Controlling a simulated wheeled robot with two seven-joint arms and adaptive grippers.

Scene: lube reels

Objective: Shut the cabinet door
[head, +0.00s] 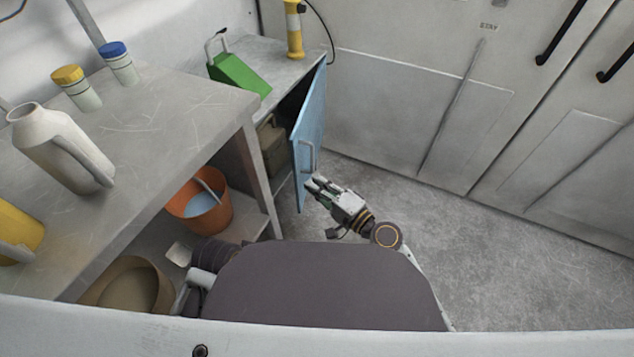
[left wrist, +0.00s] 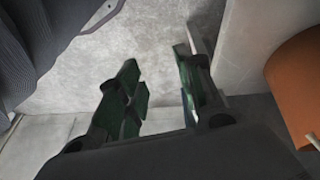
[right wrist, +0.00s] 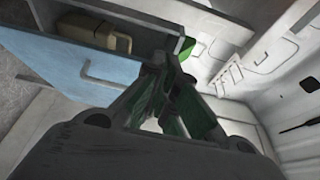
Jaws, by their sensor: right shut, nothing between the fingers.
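The blue cabinet door (head: 311,120) stands open, swung out from the grey cabinet (head: 283,72), and the dark inside shows behind it. The door has a pale bar handle (head: 309,158) near its free edge. In the right wrist view the blue door (right wrist: 60,62) is at the left, with a tan can in the open cabinet above it. My right gripper (head: 317,186) is shut and empty, close beside the door's free edge below the handle. I cannot tell if it touches the door. My left gripper (left wrist: 158,72) is open and empty over bare grey floor.
A workbench (head: 170,95) at the left holds a white jug (head: 52,145) and capped jars. An orange bucket (head: 208,212) stands beneath it. A green container (head: 238,75) and a yellow cylinder (head: 294,30) stand on the cabinet top. The floor (head: 480,250) to the right is clear.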

